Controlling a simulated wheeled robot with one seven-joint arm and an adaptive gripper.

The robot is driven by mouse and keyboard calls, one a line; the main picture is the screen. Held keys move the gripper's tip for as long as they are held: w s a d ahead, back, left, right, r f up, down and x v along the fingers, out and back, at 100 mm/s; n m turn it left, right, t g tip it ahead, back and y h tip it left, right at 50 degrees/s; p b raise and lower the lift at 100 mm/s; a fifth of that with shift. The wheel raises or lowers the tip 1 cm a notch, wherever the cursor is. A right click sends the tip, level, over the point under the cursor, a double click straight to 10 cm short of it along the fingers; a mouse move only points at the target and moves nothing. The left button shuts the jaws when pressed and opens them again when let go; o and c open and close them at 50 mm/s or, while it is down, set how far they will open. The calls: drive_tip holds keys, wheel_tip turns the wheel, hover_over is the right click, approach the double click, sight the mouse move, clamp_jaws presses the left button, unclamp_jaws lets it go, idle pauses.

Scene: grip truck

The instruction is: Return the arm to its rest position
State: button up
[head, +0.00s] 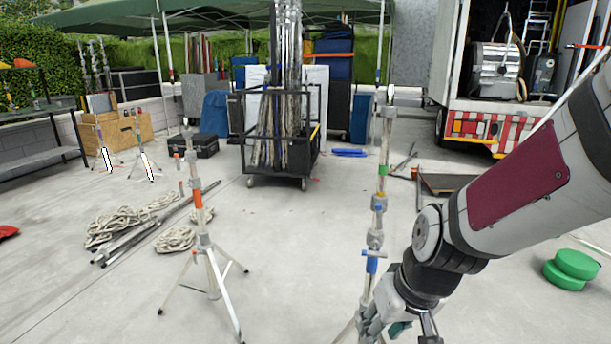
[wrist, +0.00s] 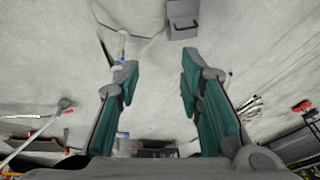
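My arm comes in from the right of the head view, with a grey wrist and a maroon panel. My gripper (head: 395,322) is at the bottom of the head view, partly cut off by the frame edge. It overlaps the lower part of a tall light stand (head: 382,190) there; I cannot tell whether they touch. In the wrist view, my gripper (wrist: 160,82) has its two fingers with green pads spread wide apart. Bare concrete shows between them, and nothing is held.
A shorter tripod stand (head: 203,235) stands at left centre. Coiled ropes (head: 115,228) and poles lie left of it. A black cart (head: 283,165) of poles stands behind. Concrete between the two stands is clear.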

drive_tip(key=s+d+r+m+g+h, duration=0.1)
drive_tip(key=s+d+r, duration=0.1)
drive_tip(key=s+r, duration=0.35)
drive_tip(key=s+d+r, duration=0.2)
drive_tip(key=s, duration=0.7)
drive_tip(key=s+d+r+m+g+h, duration=0.1)
drive_tip(key=s+d+r, duration=0.25)
drive_tip(key=s, duration=0.35)
wheel_tip(320, 180, up, 16)
drive_tip(key=t+p, duration=0.3)
drive_tip(key=p, duration=1.1)
drive_tip(key=shift+w+a+r+p, duration=0.2)
drive_tip(key=shift+a+p, duration=0.1)
drive_tip(key=shift+a, duration=0.15)
